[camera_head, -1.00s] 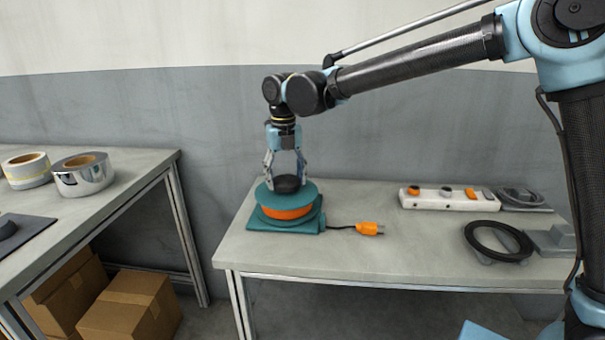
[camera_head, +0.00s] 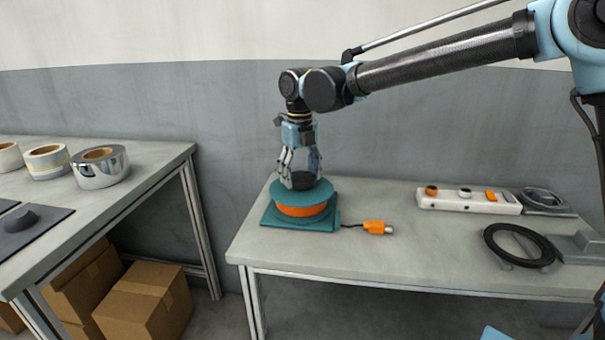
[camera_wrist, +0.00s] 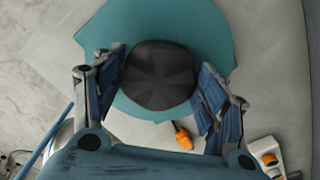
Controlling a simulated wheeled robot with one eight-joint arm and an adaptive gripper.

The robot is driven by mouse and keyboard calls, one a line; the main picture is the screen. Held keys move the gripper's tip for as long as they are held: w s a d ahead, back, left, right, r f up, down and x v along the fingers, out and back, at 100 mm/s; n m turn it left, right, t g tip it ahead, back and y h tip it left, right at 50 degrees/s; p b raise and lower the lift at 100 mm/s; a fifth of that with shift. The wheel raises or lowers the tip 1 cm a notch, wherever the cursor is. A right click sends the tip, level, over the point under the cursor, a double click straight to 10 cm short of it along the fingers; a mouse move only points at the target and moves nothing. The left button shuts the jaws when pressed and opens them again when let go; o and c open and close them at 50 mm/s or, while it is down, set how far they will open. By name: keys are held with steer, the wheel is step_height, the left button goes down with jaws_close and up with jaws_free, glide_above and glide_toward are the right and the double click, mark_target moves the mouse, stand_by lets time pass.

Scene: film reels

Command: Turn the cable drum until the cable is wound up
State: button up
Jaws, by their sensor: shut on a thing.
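The cable drum (camera_head: 301,205) has teal flanges and an orange middle and stands on a teal base at the left end of the right-hand table. A dark round knob (camera_head: 303,181) sits on its top. My gripper (camera_head: 302,173) comes down from above and is shut on the knob, one finger on each side. In the wrist view the knob (camera_wrist: 160,75) lies between the blue-padded fingers, over the teal flange (camera_wrist: 205,35). A short dark cable leaves the drum base on the right and ends in an orange plug (camera_head: 375,227) lying on the table.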

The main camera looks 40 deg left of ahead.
steer(key=o, duration=1.5)
step_height(320, 180, up, 12)
steer(key=shift+w, duration=0.15)
